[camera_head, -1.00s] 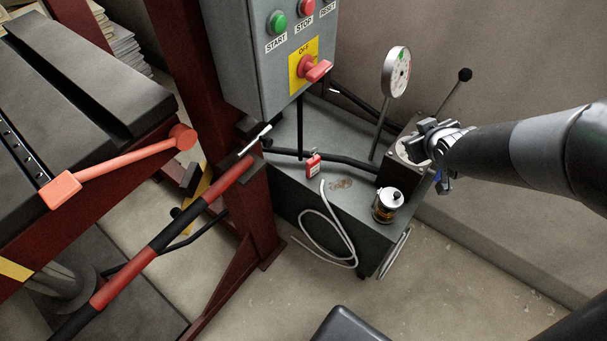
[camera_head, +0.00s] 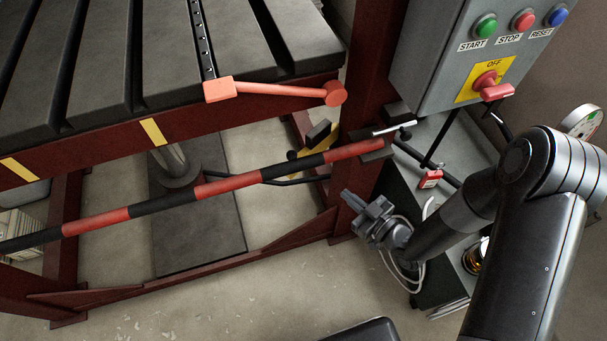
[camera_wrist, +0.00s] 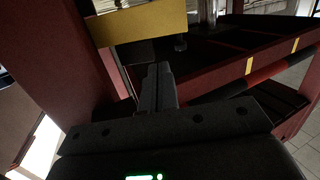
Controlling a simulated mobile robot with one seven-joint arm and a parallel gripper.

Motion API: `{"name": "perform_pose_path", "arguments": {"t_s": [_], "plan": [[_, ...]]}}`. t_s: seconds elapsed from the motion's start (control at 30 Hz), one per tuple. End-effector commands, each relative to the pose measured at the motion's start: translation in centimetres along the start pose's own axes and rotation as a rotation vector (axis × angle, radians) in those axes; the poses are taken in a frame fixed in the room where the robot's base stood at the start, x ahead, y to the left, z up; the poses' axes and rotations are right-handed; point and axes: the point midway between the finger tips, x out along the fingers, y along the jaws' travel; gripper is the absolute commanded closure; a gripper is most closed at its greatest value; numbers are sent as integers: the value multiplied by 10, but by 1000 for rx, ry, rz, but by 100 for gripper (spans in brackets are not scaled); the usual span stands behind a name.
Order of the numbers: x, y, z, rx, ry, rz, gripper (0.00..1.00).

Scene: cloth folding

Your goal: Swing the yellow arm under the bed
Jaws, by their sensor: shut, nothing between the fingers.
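The bed (camera_head: 170,75) is a dark slotted table with a dark red front edge, at the upper left of the head view. A yellow piece (camera_head: 326,138) shows partly below the bed's right end, by the post; the bar and dark parts hide some of it. In the wrist view a broad yellow arm (camera_wrist: 140,22) crosses the upper left beside a red post. My gripper (camera_head: 350,203) is shut and empty, in front of the post's foot and below the striped bar. Its fingers (camera_wrist: 157,82) show below the yellow arm in the wrist view; I cannot tell whether they touch it.
A red and black bar (camera_head: 222,187) runs across the front of the frame. An orange-red lever (camera_head: 285,90) lies along the bed's edge. The control box (camera_head: 450,45), red padlock (camera_head: 430,178) and grey cabinet (camera_head: 440,140) stand to the right.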

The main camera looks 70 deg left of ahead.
Motion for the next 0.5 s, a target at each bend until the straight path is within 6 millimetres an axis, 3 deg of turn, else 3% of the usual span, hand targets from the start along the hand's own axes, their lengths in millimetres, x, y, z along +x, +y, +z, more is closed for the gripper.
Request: {"name": "perform_pose_path", "arguments": {"t_s": [0.1,0.2,0.37,0.5], "plan": [[9,-28,8,35,65,-53,100],[12,-39,9,49,96,-73,100],[21,-43,8,53,108,-81,100],[42,-45,5,51,108,-83,100]]}}
